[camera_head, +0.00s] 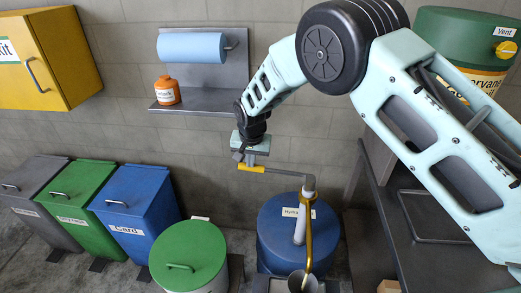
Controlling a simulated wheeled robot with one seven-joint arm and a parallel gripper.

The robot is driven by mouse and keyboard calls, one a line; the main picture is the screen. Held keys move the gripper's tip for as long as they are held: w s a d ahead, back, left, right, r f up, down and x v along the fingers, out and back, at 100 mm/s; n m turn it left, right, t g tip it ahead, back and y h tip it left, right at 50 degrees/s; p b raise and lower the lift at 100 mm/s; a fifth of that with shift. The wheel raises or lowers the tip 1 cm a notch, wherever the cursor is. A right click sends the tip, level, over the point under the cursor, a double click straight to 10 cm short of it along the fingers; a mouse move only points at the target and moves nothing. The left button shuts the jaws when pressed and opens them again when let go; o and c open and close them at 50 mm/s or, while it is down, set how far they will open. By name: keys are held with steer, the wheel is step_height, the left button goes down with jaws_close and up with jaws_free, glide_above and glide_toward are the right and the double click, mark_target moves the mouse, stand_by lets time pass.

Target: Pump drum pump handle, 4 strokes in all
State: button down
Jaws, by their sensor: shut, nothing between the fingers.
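The drum pump handle (251,168) is a yellow grip at the left end of a thin grey lever. The lever runs right to the pump head (309,187) on top of a blue drum (270,229). A pale pump body and a yellow curved spout (307,248) show in front of the drum. My gripper (250,158) is shut and points down directly above the yellow grip. At this size I cannot tell whether its fingertips touch the grip; nothing is held between them.
A metal funnel (303,282) sits below the spout. A green-lidded drum (188,257) stands left of the blue drum, with grey, green and blue bins (135,210) farther left. A wall shelf (205,108) holds an orange bottle (167,91). A dark bench (440,262) is at right.

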mark_target(249, 170)
steer(key=f+b, duration=0.2)
steer(key=f, duration=0.2)
steer(key=shift+a+f+b, duration=0.1)
steer(key=shift+a+b, duration=0.25)
steer(key=shift+b, duration=0.05)
steer(key=shift+s+f+b, duration=0.15)
steer(key=shift+f+b, duration=0.15)
steer(key=shift+f, duration=0.15)
steer(key=shift+r, duration=0.5)
steer(key=w+a+v, duration=0.1)
steer(key=a+v, duration=0.1)
steer(key=v, duration=1.2)
steer(key=shift+a+r+b, duration=0.15)
steer(key=shift+a+b, duration=0.15)
steer(key=shift+b, duration=0.15)
steer(key=s+d+r+y+b, duration=0.2)
steer(key=d+r+y+b, duration=0.1)
steer(key=d+r, duration=0.5)
steer(key=d, duration=0.2)
steer(key=shift+d+r+t+y, duration=0.35)
steer(key=shift+t+y, duration=0.05)
